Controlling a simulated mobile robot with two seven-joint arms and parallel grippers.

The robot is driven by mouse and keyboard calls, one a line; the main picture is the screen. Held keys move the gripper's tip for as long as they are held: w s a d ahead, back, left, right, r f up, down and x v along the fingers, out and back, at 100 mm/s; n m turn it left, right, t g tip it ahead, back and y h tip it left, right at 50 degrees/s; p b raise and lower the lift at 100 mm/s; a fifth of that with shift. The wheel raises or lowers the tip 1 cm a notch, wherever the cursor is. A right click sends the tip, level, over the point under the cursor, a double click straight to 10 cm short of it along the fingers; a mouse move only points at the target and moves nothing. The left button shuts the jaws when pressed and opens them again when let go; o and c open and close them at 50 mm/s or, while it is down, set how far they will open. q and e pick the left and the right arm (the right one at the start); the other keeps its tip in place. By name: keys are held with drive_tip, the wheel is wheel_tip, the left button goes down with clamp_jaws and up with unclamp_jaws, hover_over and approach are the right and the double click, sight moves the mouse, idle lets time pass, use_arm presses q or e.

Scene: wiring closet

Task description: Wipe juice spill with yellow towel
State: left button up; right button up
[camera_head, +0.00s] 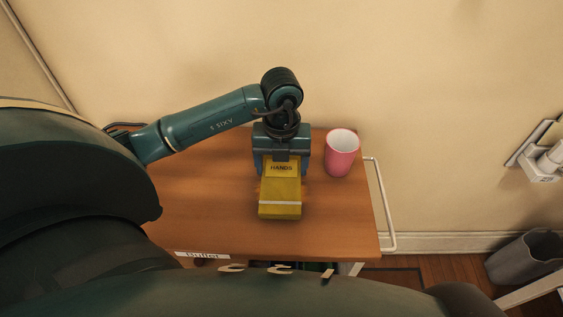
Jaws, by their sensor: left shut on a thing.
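The yellow towel (280,193) is a folded pad with a pale stripe near its front end and the word HANDS at its back end. It is on or just above the wooden cart top (225,215); I cannot tell if it touches. My left gripper (281,157) points down and is shut on the towel's back end. A faint orange tint (307,191) shows on the wood along the towel's right edge, perhaps part of the juice spill; anything under the towel is hidden. My right gripper is not in view.
A pink cup (341,156) stands upright to the right of the left gripper. A white rail (381,205) runs along the cart's right side. A wall is behind the cart, with plugs in an outlet (541,160) and a grey bin (523,258) at right. The cart's front right area is clear.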

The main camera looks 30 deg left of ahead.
use_arm(q)
drive_tip(key=shift+f+b, duration=0.35)
drive_tip(key=shift+f, duration=0.1)
idle(0.3)
drive_tip(key=shift+w+d+r, duration=0.1)
drive_tip(key=shift+w+d, duration=0.5)
drive_tip(key=shift+d, duration=0.35)
drive_tip(key=shift+a, duration=0.1)
drive_tip(key=shift+s+a, duration=0.6)
drive_tip(key=shift+a, duration=0.3)
drive_tip(key=shift+s+a, duration=0.6)
drive_tip(key=shift+a, duration=0.3)
drive_tip(key=shift+f, duration=0.2)
